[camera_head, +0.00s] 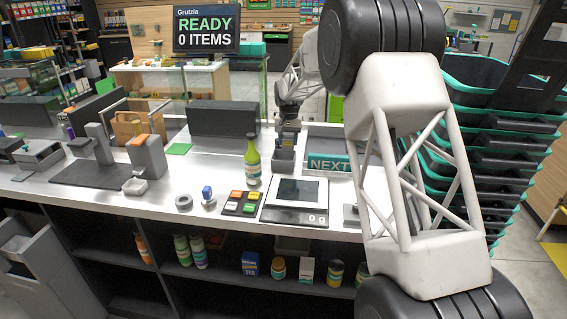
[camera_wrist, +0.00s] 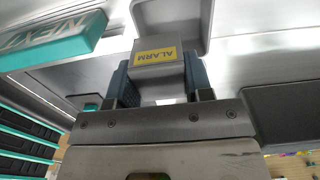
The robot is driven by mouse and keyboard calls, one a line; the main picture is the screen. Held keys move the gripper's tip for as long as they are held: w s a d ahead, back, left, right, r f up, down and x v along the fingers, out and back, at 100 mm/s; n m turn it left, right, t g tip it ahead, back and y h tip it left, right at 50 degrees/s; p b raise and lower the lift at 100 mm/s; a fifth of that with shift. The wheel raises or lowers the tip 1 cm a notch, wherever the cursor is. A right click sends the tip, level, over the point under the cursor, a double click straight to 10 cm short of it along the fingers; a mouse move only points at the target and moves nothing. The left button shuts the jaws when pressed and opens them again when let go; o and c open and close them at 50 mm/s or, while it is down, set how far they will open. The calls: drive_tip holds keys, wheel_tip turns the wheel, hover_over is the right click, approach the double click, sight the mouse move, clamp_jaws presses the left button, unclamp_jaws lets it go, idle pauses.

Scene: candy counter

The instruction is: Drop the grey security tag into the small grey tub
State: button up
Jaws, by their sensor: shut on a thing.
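My gripper (camera_wrist: 153,92) is shut on the grey security tag (camera_wrist: 155,72), which has a yellow ALARM label facing the wrist camera. The blue-grey fingers grip it from both sides. In the camera_head view my gripper (camera_head: 287,140) reaches down over the counter behind the scale; the tag cannot be made out there. A small grey tub-like shape (camera_head: 284,165) stands just below the gripper. In the wrist view a grey rounded rim, probably the tub (camera_wrist: 207,22), shows behind the tag. I cannot tell whether the tag is inside it.
A green-yellow bottle (camera_head: 252,162) stands close left of the gripper. The scale (camera_head: 297,191) and a button pad (camera_head: 239,203) lie in front. A NEXT sign (camera_head: 330,164) is on the right.

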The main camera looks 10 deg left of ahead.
drive_tip(key=o, duration=0.8)
drive_tip(key=shift+r, duration=0.15)
drive_tip(key=shift+r, duration=3.8)
